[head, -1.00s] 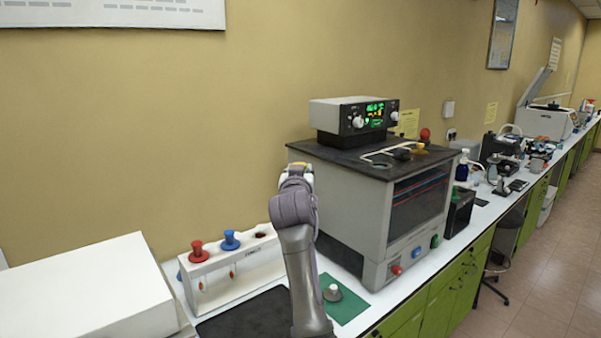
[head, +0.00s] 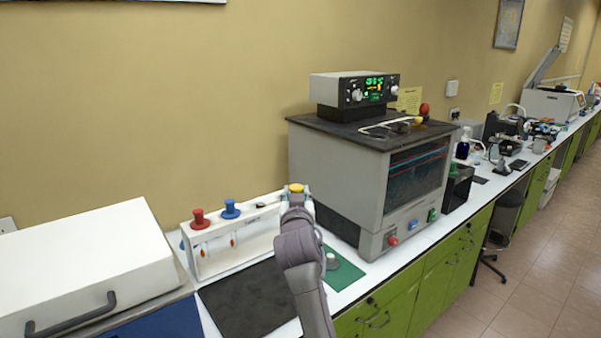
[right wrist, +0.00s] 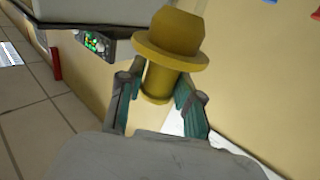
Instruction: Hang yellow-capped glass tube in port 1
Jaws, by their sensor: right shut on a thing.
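The yellow cap (right wrist: 170,50) of the tube sits between the fingers of my right gripper (right wrist: 160,95), which is shut on it in the right wrist view. In the head view the yellow cap (head: 296,188) shows at the tip of my right gripper (head: 296,197), in front of the right end of the white rack. The glass below the cap is hidden by my gripper and arm. The bath cabinet (head: 340,185) stands right of the gripper, with ports in its dark top (head: 375,130). Port numbers cannot be read. My left gripper is not in view.
The white rack (head: 215,262) holds a red-capped tube (head: 199,219) and a blue-capped tube (head: 230,209). A control unit (head: 355,90) stands on the cabinet top. A dark mat (head: 245,305), a green mat (head: 345,272) and a white box (head: 90,260) lie around the front.

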